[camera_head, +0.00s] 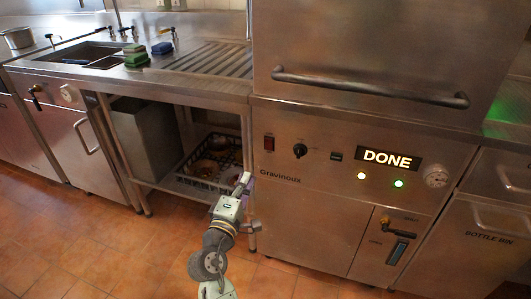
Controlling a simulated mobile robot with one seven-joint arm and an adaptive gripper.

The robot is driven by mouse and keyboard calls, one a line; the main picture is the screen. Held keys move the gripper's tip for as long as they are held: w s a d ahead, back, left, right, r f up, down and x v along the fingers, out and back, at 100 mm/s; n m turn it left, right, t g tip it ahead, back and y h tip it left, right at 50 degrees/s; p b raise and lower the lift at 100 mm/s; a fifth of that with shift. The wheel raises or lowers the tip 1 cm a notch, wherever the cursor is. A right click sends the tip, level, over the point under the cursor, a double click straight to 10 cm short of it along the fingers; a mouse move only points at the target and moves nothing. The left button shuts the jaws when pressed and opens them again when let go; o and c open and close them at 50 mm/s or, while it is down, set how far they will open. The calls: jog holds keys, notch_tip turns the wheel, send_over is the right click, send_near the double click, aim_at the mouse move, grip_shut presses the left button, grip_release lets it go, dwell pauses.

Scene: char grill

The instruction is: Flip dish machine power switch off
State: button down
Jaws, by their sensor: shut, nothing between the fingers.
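The dish machine (330,215) is a large steel unit right of centre, with a control panel under its hood. A small red rocker switch (269,143) sits at the panel's left end, above the "Gravinoux" label; its position is too small to tell. To its right are a black knob (300,151) and a lit "DONE" display (389,160). My gripper (246,179) is shut and empty, near the machine's left edge. It is lower and left of the red switch, apart from it in the picture.
Left of the machine is a sink counter (185,80) with an open shelf below holding a dish rack (212,165). A hood handle (370,88) juts out above the panel. A bottle bin (490,240) stands at right. The tiled floor (100,250) in front is clear.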

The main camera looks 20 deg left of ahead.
jog(key=shift+d+f+h, duration=0.3)
jog(key=shift+d+f, duration=0.15)
jog(key=shift+d, duration=0.05)
jog(key=p, duration=0.4)
send_near(269, 143)
jog(key=w, duration=0.7)
jog(key=shift+r, duration=0.35)
jog(key=shift+w+r, duration=0.2)
jog(key=shift+r, duration=0.05)
jog(key=shift+s, duration=0.1)
